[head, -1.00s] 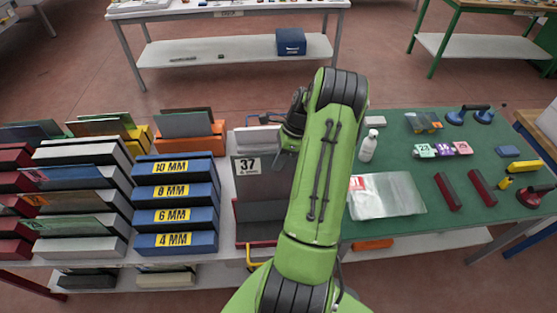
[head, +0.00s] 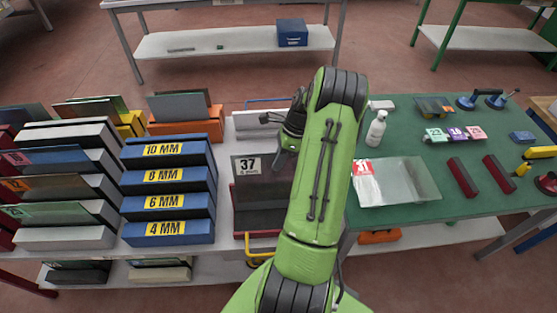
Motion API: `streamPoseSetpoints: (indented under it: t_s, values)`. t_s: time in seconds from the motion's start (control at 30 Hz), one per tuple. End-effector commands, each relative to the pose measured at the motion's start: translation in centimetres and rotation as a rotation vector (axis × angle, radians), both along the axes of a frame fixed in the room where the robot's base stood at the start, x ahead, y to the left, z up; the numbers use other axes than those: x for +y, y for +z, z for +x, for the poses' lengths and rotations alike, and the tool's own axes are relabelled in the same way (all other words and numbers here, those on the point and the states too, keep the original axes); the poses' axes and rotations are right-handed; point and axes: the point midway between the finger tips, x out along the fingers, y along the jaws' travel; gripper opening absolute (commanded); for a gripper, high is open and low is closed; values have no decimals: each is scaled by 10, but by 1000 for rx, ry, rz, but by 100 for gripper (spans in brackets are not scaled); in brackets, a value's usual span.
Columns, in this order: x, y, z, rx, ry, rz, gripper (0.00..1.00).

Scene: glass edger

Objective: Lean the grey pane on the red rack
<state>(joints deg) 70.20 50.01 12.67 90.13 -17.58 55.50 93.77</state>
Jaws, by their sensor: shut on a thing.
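The grey pane (head: 274,172) is a dark, see-through sheet with a white tag reading 37 at its upper left. It hangs below my gripper (head: 284,150), which is shut on its upper part. My green arm hides the pane's right side and part of the grip. The red rack (head: 240,226), with a grey back and a red lower rim, stands on the white table behind and below the pane. The pane overlaps it in the picture; I cannot tell whether they touch.
A blue stepped rack (head: 167,205) labelled 4 to 10 MM stands left of the red rack. A green bench (head: 420,205) on the right holds a clear pane (head: 405,182) tagged 31, a white bottle (head: 376,129) and tools. A yellow handle (head: 258,249) projects at the table front.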

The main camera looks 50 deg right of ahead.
Motion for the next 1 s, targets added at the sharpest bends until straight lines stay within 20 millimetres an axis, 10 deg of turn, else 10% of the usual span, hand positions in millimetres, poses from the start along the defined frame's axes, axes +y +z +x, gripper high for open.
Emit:
streamPoseSetpoints:
  t_s: [0.37, 1.0]
  values:
    - [1, 7, 2, -2, 1, 3, 0]
    - [1, -67, 2, -3, 0, 2, 0]
